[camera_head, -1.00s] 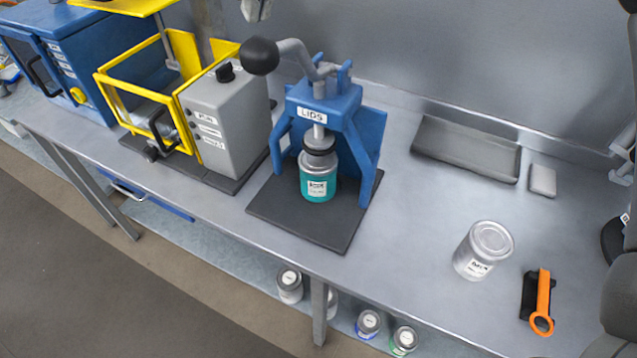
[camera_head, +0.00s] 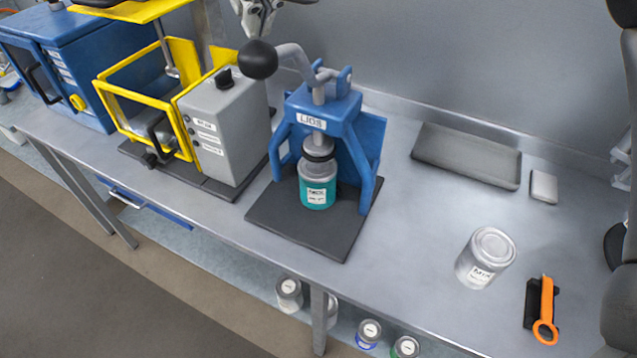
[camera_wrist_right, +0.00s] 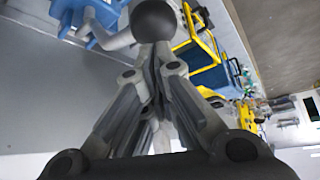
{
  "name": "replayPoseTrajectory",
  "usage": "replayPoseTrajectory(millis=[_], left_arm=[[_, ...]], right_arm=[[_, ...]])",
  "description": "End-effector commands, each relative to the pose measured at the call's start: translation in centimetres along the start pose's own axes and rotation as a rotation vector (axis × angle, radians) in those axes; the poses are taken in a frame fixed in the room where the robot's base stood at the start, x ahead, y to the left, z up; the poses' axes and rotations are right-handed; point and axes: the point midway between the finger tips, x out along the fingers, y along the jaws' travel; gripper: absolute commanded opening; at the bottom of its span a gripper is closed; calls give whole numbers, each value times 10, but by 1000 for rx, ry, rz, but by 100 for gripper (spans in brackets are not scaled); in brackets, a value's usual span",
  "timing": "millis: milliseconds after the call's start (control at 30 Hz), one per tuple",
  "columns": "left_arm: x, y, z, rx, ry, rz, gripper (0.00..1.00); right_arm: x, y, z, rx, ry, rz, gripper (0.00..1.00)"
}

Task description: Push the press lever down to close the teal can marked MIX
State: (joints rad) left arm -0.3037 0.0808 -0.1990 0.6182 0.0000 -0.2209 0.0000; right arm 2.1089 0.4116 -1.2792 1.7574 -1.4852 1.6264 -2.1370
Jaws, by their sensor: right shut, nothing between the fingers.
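The teal can (camera_head: 317,190) with a white label, its lettering apparently MIX, stands upright on the dark base of the blue lid press (camera_head: 336,104). The press's black plunger (camera_head: 319,154) is just above its silver top; I cannot tell if they touch. The lever (camera_head: 292,54) is raised and reaches left to a black ball knob (camera_head: 258,59). My right gripper (camera_head: 258,28) is at the top edge, close above or behind the knob. In the right wrist view its fingers (camera_wrist_right: 153,60) are shut and empty, with the knob (camera_wrist_right: 154,20) just past the tips. My left gripper is not in view.
A grey machine (camera_head: 222,130) with a yellow guard stands left of the press. On the right are a grey tray (camera_head: 467,155), a silver can (camera_head: 485,258) and an orange-handled tool (camera_head: 546,310). Several cans sit below.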

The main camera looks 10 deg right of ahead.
Motion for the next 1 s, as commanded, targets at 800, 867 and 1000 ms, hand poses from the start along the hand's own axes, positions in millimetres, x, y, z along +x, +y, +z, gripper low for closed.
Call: replayPoseTrajectory(millis=[800, 867, 1000], left_arm=[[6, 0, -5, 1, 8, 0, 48], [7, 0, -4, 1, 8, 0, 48], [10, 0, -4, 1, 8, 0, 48]], right_arm=[[6, 0, 4, 0, -1, 0, 0], [8, 0, 5, 0, -1, 0, 0], [11, 0, 8, 0, -1, 0, 0]])
